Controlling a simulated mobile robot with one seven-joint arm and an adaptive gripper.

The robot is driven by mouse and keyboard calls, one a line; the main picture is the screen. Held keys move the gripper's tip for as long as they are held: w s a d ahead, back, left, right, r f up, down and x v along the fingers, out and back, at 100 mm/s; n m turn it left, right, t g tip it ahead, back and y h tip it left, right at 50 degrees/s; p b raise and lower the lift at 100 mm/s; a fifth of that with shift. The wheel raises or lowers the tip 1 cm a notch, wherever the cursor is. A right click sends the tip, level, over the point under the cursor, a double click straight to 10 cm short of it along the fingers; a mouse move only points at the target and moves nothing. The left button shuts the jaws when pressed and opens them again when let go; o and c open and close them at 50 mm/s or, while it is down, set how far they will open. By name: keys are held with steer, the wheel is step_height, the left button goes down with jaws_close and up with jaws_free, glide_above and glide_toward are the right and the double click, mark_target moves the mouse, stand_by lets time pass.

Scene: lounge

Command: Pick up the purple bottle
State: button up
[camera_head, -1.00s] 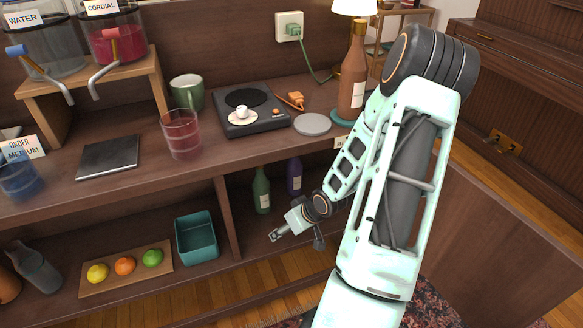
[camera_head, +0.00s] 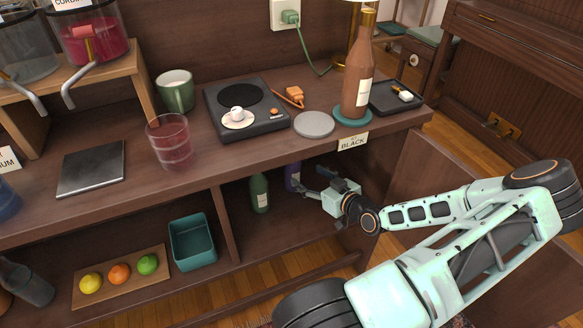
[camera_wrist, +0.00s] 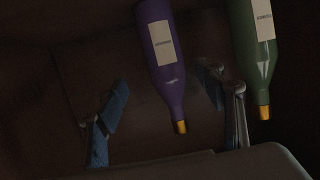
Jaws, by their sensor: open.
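The purple bottle (camera_head: 292,177) stands in the lower right compartment of the cabinet, partly hidden by the counter above. In the wrist view the purple bottle (camera_wrist: 162,65) has a pale label and a yellow cap, and appears between my open fingers. My gripper (camera_head: 305,189) is open and empty at the front right of the bottle; it also shows in the wrist view (camera_wrist: 170,120). I cannot tell whether a finger touches the bottle. A green bottle (camera_head: 259,193) stands to the left of the purple one, and in the wrist view (camera_wrist: 254,50) it is just beyond the right finger.
A wooden divider (camera_head: 224,226) stands left of the green bottle. The counter edge (camera_head: 250,167) hangs over the compartment. An open cabinet door (camera_head: 425,180) is on the right. A teal bin (camera_head: 193,262) and a fruit board (camera_head: 120,297) are in the left compartment.

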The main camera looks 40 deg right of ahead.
mark_target(297, 173)
steer(key=x, duration=0.3)
steer(key=shift+w+f+b, duration=0.15)
steer(key=shift+w+b, duration=0.05)
steer(key=shift+b, duration=0.15)
steer(key=x, duration=0.1)
steer(key=b+x, duration=0.1)
steer(key=x, duration=0.1)
steer(key=b+x, duration=0.1)
steer(key=x, duration=0.1)
steer(key=shift+a+f, duration=0.15)
steer(key=shift+a, duration=0.25)
steer(key=shift+w, duration=0.2)
steer(key=shift+c, duration=0.7)
jaws_close()
steer(key=shift+d, duration=0.1)
